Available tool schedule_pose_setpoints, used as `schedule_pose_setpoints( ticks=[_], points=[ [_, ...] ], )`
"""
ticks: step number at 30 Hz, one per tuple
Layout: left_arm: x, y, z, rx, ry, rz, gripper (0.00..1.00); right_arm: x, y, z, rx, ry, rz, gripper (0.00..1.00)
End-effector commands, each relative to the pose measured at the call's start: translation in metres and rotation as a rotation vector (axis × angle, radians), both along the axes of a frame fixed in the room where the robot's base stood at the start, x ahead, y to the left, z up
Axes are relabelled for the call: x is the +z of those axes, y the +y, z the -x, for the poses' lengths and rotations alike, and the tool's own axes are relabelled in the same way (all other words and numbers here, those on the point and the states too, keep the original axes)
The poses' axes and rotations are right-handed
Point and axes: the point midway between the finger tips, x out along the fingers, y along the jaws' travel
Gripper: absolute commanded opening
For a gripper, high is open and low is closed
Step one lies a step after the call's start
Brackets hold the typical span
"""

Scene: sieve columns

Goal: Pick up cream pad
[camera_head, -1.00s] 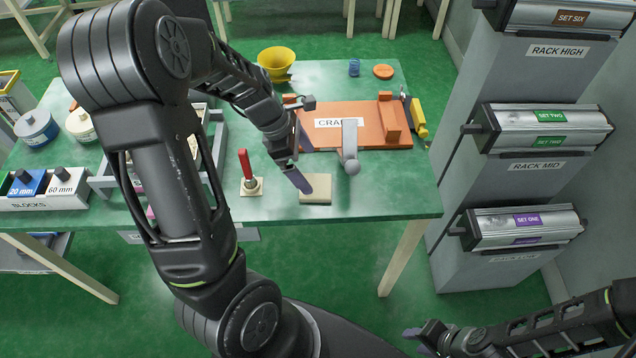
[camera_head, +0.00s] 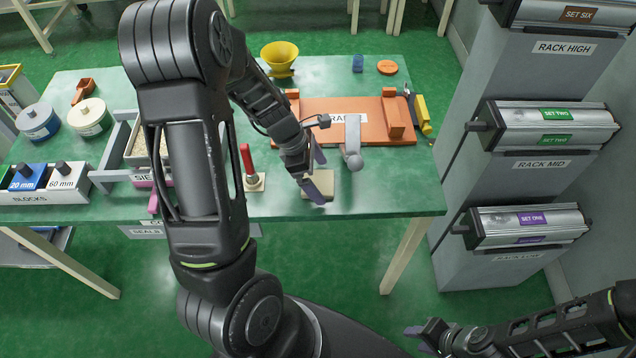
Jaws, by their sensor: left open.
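The cream pad (camera_head: 325,188) is a small flat beige block near the front edge of the green table. I cannot tell whether the fingers touch the pad. My right gripper (camera_head: 418,338) is low at the bottom right, away from the table; its jaw state is unclear.
A red-handled tool (camera_head: 248,165) stands just left of the pad. An orange cradle (camera_head: 375,135) lies behind, with a grey hammer-like piece (camera_head: 353,150) at its front. Racks (camera_head: 520,180) stand at the right. The table (camera_head: 390,195) is clear right of the pad.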

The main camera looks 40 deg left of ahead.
Motion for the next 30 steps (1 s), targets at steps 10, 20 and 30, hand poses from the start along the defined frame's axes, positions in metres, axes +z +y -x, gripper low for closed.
schedule_pose_setpoints(
  ticks=[10,20,30],
  points=[
    [-0.0091,-0.0028,-0.0022,0.001,0.000,0.000,0.98,-0.0011,0.0002,-0.0002,0.000,0.000,-0.001,0.36],
    [-0.0089,-0.0028,-0.0022,0.001,0.000,0.000,0.98,-0.0011,0.0001,-0.0001,0.000,0.000,-0.001,0.36],
    [-0.0113,-0.0029,-0.0021,0.001,0.000,0.000,0.98,-0.0024,0.0000,-0.0001,0.000,0.000,0.000,0.36]
  ],
)
